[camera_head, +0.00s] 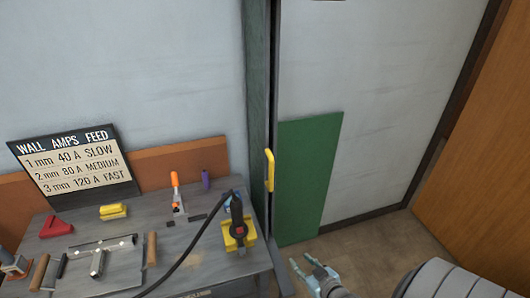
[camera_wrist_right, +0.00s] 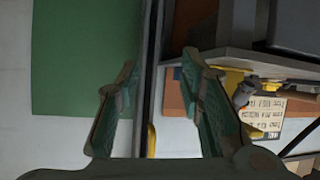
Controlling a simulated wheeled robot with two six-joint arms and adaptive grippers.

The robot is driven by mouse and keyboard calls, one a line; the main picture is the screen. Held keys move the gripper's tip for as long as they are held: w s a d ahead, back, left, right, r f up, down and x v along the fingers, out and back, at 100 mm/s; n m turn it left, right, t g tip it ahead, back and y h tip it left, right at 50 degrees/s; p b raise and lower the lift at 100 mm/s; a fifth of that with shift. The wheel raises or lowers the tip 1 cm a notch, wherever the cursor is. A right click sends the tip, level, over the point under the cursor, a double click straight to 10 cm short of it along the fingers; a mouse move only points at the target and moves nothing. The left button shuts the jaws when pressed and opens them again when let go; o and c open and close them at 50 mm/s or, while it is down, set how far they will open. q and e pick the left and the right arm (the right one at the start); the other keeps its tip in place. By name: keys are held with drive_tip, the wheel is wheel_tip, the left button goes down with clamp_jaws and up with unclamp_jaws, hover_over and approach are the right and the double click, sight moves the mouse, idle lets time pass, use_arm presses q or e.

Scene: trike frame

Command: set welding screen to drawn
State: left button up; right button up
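The welding screen appears to be the green panel (camera_head: 310,180) standing against the pale wall, right of a dark green post (camera_head: 257,90). It also shows in the wrist view (camera_wrist_right: 85,55). A yellow upright handle (camera_head: 269,170) is at the panel's left edge; part of it shows low between my fingers in the wrist view (camera_wrist_right: 151,140). My right gripper (camera_head: 302,262) is open and empty, below and right of the handle, apart from it in the head view. Its spread fingers also show in the wrist view (camera_wrist_right: 158,65). My left gripper is not in view.
A grey workbench (camera_head: 190,262) stands left of the post, holding a WALL AMPS FEED sign (camera_head: 72,165), clamps, a yellow-and-black tool (camera_head: 238,232) and a black cable (camera_head: 185,255). A wooden panel (camera_head: 485,170) stands far right.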

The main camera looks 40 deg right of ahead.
sight(272, 173)
use_arm(q)
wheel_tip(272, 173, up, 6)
drive_tip(key=p, duration=0.3)
use_arm(e)
drive_tip(key=w+d+r+t, duration=0.1)
drive_tip(key=w+r+t, duration=0.2)
drive_tip(key=r, duration=0.8)
drive_tip(key=w+r+t, duration=0.2)
drive_tip(key=w+r, duration=0.2)
drive_tip(key=r, duration=0.8)
drive_tip(key=shift+m, duration=0.3)
drive_tip(key=w+b, duration=0.2)
drive_tip(key=w, duration=0.2)
drive_tip(key=w+d+b, duration=0.1)
drive_tip(key=w+b, duration=0.1)
drive_tip(key=w, duration=0.3)
drive_tip(key=w+d+f+b, duration=0.1)
drive_tip(key=w+b, duration=0.1)
drive_tip(key=w, duration=0.2)
drive_tip(key=shift+w+d, duration=0.15)
drive_tip(key=shift+w, duration=0.25)
drive_tip(key=shift+w+r, duration=0.1)
drive_tip(key=shift+w, duration=0.1)
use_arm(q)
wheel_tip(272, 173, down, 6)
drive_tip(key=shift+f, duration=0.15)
use_arm(e)
drive_tip(key=shift+r, duration=0.2)
